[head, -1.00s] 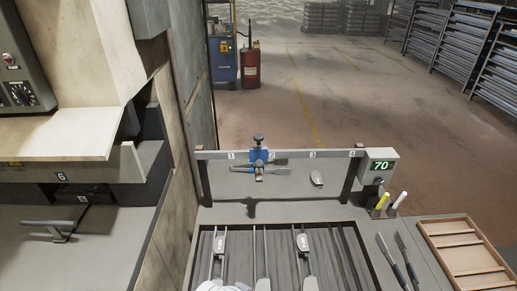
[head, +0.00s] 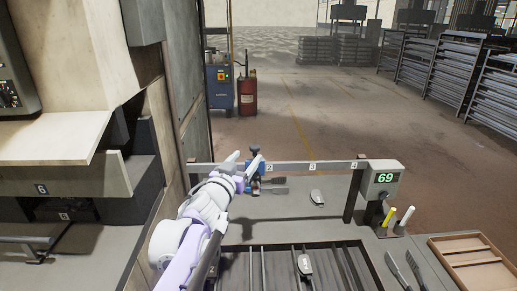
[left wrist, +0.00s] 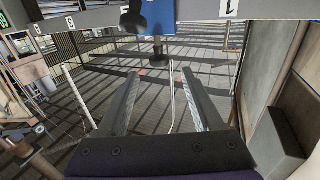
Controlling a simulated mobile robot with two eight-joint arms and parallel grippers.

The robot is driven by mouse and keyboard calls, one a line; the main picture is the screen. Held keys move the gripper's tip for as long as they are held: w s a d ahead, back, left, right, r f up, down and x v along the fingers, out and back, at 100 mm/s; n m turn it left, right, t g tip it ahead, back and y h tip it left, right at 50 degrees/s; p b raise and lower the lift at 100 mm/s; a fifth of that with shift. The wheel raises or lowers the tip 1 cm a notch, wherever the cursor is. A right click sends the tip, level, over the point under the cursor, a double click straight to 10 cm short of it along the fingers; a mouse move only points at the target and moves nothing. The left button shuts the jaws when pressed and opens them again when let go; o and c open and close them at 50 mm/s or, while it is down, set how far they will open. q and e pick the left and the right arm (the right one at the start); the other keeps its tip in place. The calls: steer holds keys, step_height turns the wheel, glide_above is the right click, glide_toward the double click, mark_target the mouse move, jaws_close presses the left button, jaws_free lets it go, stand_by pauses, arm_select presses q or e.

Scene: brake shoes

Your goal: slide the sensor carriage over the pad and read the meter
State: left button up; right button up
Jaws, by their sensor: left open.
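The blue sensor carriage (head: 257,167) with its dark knob (head: 254,149) sits on the grey rail (head: 333,167), just left of mark 2. My left gripper (head: 243,160) is open beside it, its fingers partly covering the carriage in the head view. In the left wrist view the open fingers (left wrist: 159,75) point toward the blue carriage (left wrist: 160,22), with nothing between them. The meter (head: 383,181) at the rail's right end reads 69. Whether a pad is beneath the carriage is hidden. My right gripper is not in view.
A slotted tray holds another pad (head: 305,264) in front. Yellow and white markers (head: 391,216) stand by the meter. Dark tools (head: 405,273) and a wooden tray (head: 478,254) lie at right. A machine cabinet (head: 175,150) bounds the left side.

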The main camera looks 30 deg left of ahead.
arm_select(q)
steer(key=w+a, duration=0.1)
steer(key=w, duration=0.9)
steer(key=shift+w, duration=0.15)
jaws_close()
stand_by(1.1)
